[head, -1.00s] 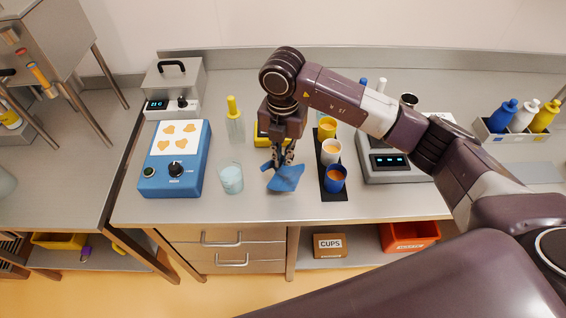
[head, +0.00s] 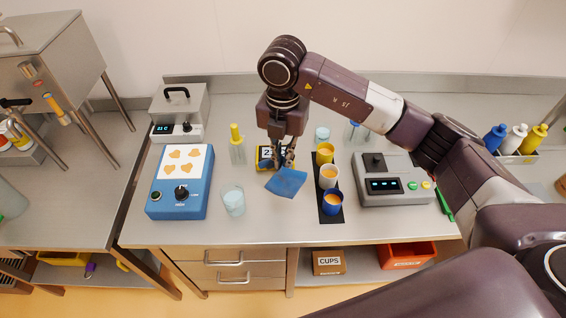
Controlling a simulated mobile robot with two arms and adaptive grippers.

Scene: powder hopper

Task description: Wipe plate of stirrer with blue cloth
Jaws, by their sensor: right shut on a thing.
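The blue stirrer (head: 180,205) stands at the left end of the bench, with a knob on its front. Its white plate (head: 168,185) carries several orange-brown stains. My right gripper (head: 283,165) points down over the middle of the bench and is shut on the blue cloth (head: 287,183). The cloth hangs below the fingers, to the right of the stirrer and apart from it. Whether its lower edge touches the bench is hard to tell. My left gripper is not in view.
A glass beaker (head: 233,201) and a yellow-topped bottle (head: 237,150) stand between stirrer and cloth. Right of the cloth, yellow, white and blue cups (head: 333,203) stand on a black strip. A grey device (head: 385,190) is further right. A yellow device (head: 264,154) sits behind the gripper.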

